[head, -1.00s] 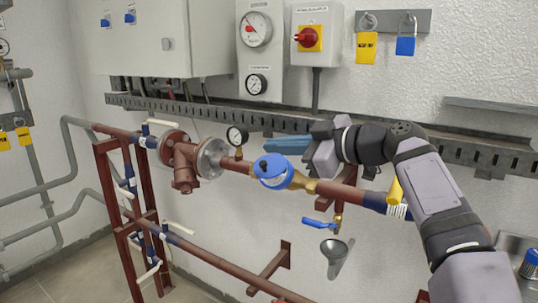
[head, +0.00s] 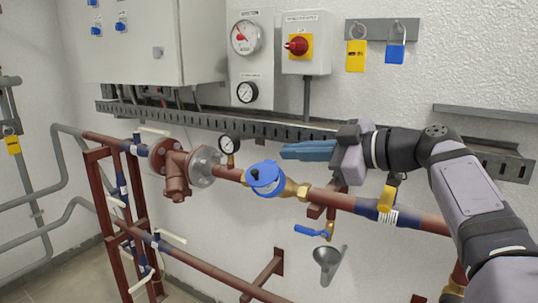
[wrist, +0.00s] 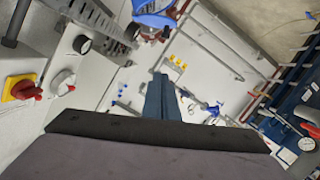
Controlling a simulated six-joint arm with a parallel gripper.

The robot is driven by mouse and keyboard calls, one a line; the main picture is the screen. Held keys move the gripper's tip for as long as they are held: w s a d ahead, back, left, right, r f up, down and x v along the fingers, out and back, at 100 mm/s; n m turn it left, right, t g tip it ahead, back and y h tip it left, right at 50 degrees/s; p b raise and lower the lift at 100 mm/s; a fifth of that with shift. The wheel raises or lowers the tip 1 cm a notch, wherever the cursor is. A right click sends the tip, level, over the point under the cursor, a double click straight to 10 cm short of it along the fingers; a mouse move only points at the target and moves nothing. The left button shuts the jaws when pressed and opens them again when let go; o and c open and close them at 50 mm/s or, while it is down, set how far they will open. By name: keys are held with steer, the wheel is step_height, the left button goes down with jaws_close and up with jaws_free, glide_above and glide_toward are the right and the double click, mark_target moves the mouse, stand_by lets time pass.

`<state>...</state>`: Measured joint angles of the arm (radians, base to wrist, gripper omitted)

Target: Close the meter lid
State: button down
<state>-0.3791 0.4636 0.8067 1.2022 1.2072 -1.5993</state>
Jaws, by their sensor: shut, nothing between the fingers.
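The blue round meter (head: 267,180) sits on the brown pipe between brass fittings in the head view. A blue rim, a pale patch and a small dark spot show on it; whether its lid stands open or lies shut is unclear. Part of the blue meter also shows at the top edge of the wrist view (wrist: 155,12). My gripper (head: 284,151) has its blue fingers together and empty. It points left, above and to the right of the meter, with a visible gap in the picture. In the wrist view the fingers (wrist: 158,82) reach up the middle.
A pressure gauge (head: 229,145) stands on the pipe left of the meter. A blue-handled valve (head: 311,231) and a grey funnel (head: 327,258) hang below right. A slotted cable tray (head: 220,124) runs along the wall behind. A yellow tag (head: 386,198) hangs by my arm.

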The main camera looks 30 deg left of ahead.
mark_target(263, 167)
steer(key=p, duration=0.3)
steer(key=r+p, duration=0.1)
steer(key=p, duration=0.3)
steer(key=r+p, duration=0.1)
steer(key=p, duration=0.3)
steer(key=shift+w+a, duration=0.25)
steer(key=shift+w, duration=0.15)
steer(key=shift+s+d+f+p, duration=0.25)
steer(key=shift+f+p, duration=0.25)
steer(key=shift+p, duration=1.15)
steer(key=shift+s+d+f+p, duration=0.2)
steer(key=shift+f+p, duration=0.25)
steer(key=shift+p, duration=1.15)
steer(key=shift+w+a+f+p, duration=0.45)
steer(key=shift+a+f+p, duration=0.55)
steer(key=shift+a+p, duration=0.5)
steer(key=shift+w+a+f+p, duration=0.4)
steer(key=shift+a+f+p, duration=0.55)
steer(key=shift+a+p, duration=0.6)
steer(key=shift+w+a+f+p, duration=0.45)
steer(key=shift+a+f+p, duration=0.65)
steer(key=shift+a, duration=0.7)
steer(key=shift+f+b, duration=0.1)
steer(key=shift+b, duration=0.4)
